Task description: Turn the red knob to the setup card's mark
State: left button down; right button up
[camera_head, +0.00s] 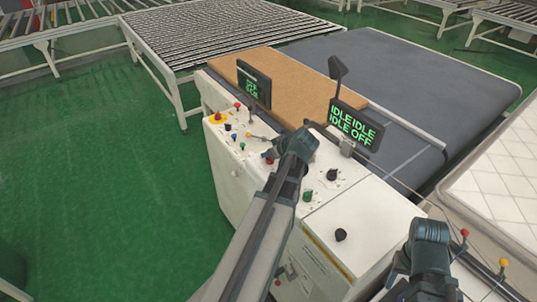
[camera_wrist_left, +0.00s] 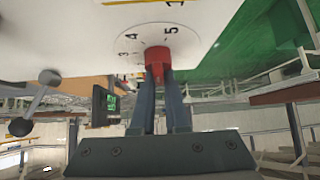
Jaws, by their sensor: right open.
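The red knob (camera_wrist_left: 157,54) sits on a white round dial (camera_wrist_left: 128,40) with black numbers; 3, 4 and 5 are readable beside it. My left gripper (camera_wrist_left: 158,72) has a finger on each side of the knob's lower part and appears closed on it. In the head view my left gripper (camera_head: 274,157) is over the white control panel, and a bit of red shows at its tip. My right gripper (camera_head: 398,276) is at the lower right, open and clear of the panel. I cannot make out a setup card or its mark.
Two dark screens stand behind; the right one (camera_head: 356,125) reads IDLE and OFF. Thin rods with red and yellow balls rise near my right arm. A mattress (camera_head: 495,165) lies at right.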

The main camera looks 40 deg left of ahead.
pick_arm(q)
jog(key=shift+d+f+n, duration=0.2)
jog(key=shift+d+n, duration=0.05)
jog(key=shift+n, duration=0.15)
jog(key=shift+n+g, duration=1.2)
jog(key=shift+s+n+g, duration=0.25)
jog(key=shift+n+g, duration=0.85)
jog(key=shift+n, duration=0.3)
jog(key=shift+s, duration=0.1)
